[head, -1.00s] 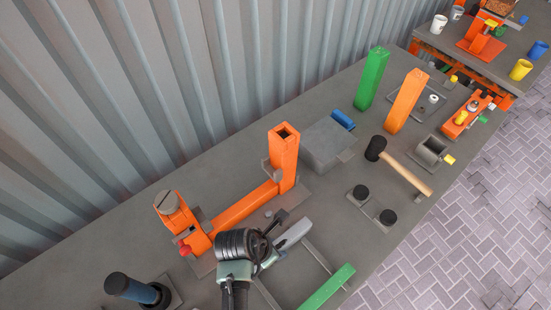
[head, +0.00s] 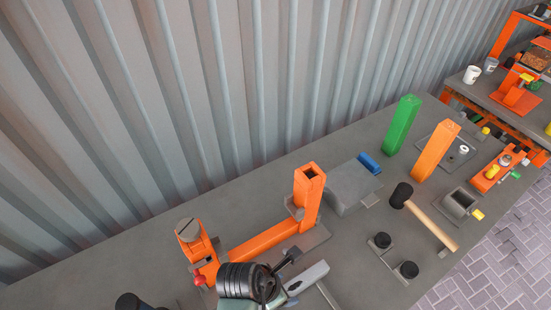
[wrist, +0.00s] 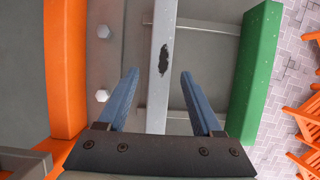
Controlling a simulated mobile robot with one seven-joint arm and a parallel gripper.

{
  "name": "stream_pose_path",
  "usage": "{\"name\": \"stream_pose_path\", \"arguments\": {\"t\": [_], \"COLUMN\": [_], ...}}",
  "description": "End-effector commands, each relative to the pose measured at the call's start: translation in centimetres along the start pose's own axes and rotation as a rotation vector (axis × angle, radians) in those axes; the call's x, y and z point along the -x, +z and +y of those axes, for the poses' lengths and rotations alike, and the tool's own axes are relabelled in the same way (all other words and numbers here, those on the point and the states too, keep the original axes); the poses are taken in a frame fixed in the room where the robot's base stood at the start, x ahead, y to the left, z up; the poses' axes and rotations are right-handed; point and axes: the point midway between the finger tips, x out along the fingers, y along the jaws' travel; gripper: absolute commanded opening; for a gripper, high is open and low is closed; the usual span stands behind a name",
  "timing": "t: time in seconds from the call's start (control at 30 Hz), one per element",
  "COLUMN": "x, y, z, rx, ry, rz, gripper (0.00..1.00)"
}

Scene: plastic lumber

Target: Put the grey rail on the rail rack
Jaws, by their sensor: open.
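The grey rail (wrist: 161,60), pale with a dark worn patch, runs upright through the middle of the wrist view. A pale piece that looks like its end (head: 310,277) shows beside my arm in the head view. My gripper (wrist: 159,74) is open, its two blue fingers apart on either side of the rail, not visibly touching it. The rail rack shows as grey crossbars (wrist: 208,26) between the grey rail and a green rail (wrist: 255,65). I cannot tell how the grey rail rests on them. The fingers are hidden in the head view.
An orange frame with a hollow upright (head: 309,190) stands left of the rail; its orange side also shows in the wrist view (wrist: 66,70).

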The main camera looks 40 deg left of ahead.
Motion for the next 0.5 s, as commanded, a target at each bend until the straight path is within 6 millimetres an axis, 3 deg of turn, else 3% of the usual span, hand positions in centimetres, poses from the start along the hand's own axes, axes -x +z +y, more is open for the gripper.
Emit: {"name": "stream_pose_path", "arguments": {"t": [0.23,0.5], "x": [5.2,7.6], "y": [0.0,0.0], "z": [0.1,0.0], "rx": [0.0,0.001], "ry": [0.004,0.001], "rz": [-0.002,-0.001], "gripper": [0.67,0.67]}}
